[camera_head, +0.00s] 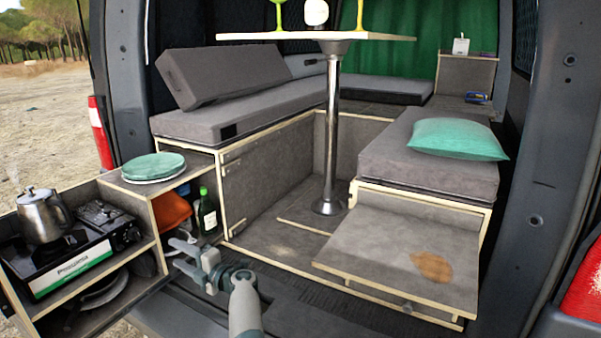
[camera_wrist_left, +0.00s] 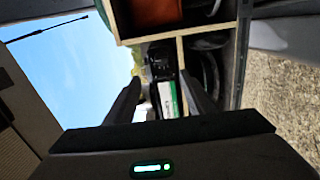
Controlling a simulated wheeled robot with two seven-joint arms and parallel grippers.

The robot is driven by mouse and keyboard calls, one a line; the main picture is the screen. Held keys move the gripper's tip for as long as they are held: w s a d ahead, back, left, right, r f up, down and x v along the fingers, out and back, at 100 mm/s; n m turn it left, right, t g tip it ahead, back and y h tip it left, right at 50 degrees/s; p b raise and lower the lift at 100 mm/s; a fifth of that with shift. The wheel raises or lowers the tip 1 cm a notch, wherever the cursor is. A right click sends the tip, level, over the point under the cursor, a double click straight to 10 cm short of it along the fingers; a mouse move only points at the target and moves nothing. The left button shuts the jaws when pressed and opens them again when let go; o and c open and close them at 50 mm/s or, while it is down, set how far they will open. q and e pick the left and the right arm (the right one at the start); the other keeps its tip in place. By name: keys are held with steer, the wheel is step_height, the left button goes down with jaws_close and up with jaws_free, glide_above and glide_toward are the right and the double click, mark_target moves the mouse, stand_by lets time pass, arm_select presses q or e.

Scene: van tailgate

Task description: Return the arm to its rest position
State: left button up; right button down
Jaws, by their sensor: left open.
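My left gripper (camera_head: 188,258) is low in front of the van's rear opening, with its arm coming up from the bottom edge of the head view. Its fingers are spread and hold nothing. They point left toward the pull-out kitchen unit (camera_head: 151,208). In the left wrist view the two dark fingers (camera_wrist_left: 163,88) stand apart, and part of the camp stove (camera_wrist_left: 168,100) shows between them, with a gap in depth. My right gripper is in neither view.
The kitchen unit holds a kettle (camera_head: 43,215), green plates (camera_head: 153,166) and a green bottle (camera_head: 207,212). A table (camera_head: 290,36) on a metal post stands inside. A stained pull-out board (camera_head: 385,250) is at right. The dark floor between is clear.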

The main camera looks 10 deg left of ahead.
arm_select(q)
steer(key=s+d+f+m+t+h, duration=0.3)
steer(key=s+d+f+m+h, duration=0.5)
steer(key=m, duration=0.6)
steer(key=s+d+f+m+t+h, duration=0.4)
steer(key=s+d+f+m+h, duration=0.2)
steer(key=s+d+m+h, duration=0.6)
steer(key=s+f+m+g+y, duration=0.15)
steer(key=s+g, duration=0.25)
steer(key=s, duration=0.7)
steer(key=s+f+m+g+y, duration=0.1)
steer(key=s+f+m+g, duration=0.2)
steer(key=s, duration=0.8)
steer(key=s+f+m+g+y, duration=0.1)
steer(key=s+f+m+g, duration=0.2)
steer(key=s, duration=0.8)
steer(key=w+d+f, duration=0.1)
steer(key=d+f, duration=0.1)
steer(key=f, duration=1.3)
steer(key=w+d+f+t+h+p, duration=0.1)
steer(key=d+f, duration=0.1)
steer(key=f, duration=1.4)
steer(key=shift+f, duration=0.2)
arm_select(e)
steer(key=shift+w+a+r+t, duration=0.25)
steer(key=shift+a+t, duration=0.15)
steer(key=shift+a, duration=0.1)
